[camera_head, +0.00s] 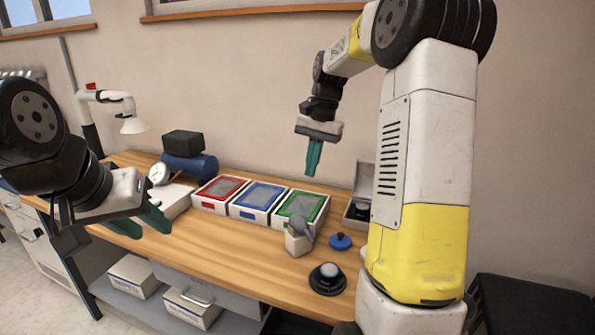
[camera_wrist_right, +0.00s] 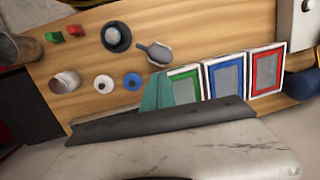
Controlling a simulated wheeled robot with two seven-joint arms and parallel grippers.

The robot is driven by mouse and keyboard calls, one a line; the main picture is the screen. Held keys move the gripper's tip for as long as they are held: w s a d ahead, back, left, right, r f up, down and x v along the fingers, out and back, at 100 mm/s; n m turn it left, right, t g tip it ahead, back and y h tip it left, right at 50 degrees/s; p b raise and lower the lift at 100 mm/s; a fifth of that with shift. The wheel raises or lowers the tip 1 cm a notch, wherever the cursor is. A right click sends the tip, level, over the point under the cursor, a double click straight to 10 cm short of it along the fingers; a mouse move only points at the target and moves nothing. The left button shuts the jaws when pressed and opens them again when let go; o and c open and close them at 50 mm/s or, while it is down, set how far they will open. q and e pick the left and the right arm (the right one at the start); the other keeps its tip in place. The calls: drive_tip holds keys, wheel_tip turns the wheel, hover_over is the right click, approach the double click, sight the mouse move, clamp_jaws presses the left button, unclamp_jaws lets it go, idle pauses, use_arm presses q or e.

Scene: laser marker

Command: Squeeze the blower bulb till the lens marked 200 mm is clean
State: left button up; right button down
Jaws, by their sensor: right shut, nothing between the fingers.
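A grey bulb-shaped thing, which looks like the blower bulb (camera_head: 302,224), rests in a white holder (camera_head: 298,244) on the bench; it also shows in the right wrist view (camera_wrist_right: 156,52). A black round mount with a pale centre (camera_head: 328,279) sits in front of it and may be a lens; no 200 mm marking is legible. My right gripper (camera_head: 312,172) is shut and empty, pointing down above the framed boxes, apart from the bulb. Its teal fingers show in the right wrist view (camera_wrist_right: 157,92). My left gripper (camera_head: 152,231) is open and empty over the bench's left front.
Red (camera_head: 219,190), blue (camera_head: 257,198) and green (camera_head: 301,206) framed boxes stand in a row at the back. A blue knobbed disc (camera_head: 340,241) lies right of the holder. An open case (camera_head: 362,197) stands behind my right arm. The front middle of the bench is clear.

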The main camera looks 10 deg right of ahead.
sight(299, 217)
drive_tip(key=shift+s+a+r+t+h, duration=0.15)
drive_tip(key=shift+s+a+r+t, duration=0.15)
drive_tip(key=shift+s+r, duration=0.15)
drive_tip(key=shift+s+a+r+t+h, duration=0.15)
drive_tip(key=shift+s+a+r+t, duration=0.15)
drive_tip(key=shift+s+r, duration=0.15)
drive_tip(key=shift+f, duration=0.1)
drive_tip(key=f, duration=0.4)
drive_tip(key=a+f, duration=0.1)
drive_tip(key=f, duration=0.4)
drive_tip(key=a+f, duration=0.1)
drive_tip(key=f, duration=0.3)
drive_tip(key=shift+w+f, duration=0.4)
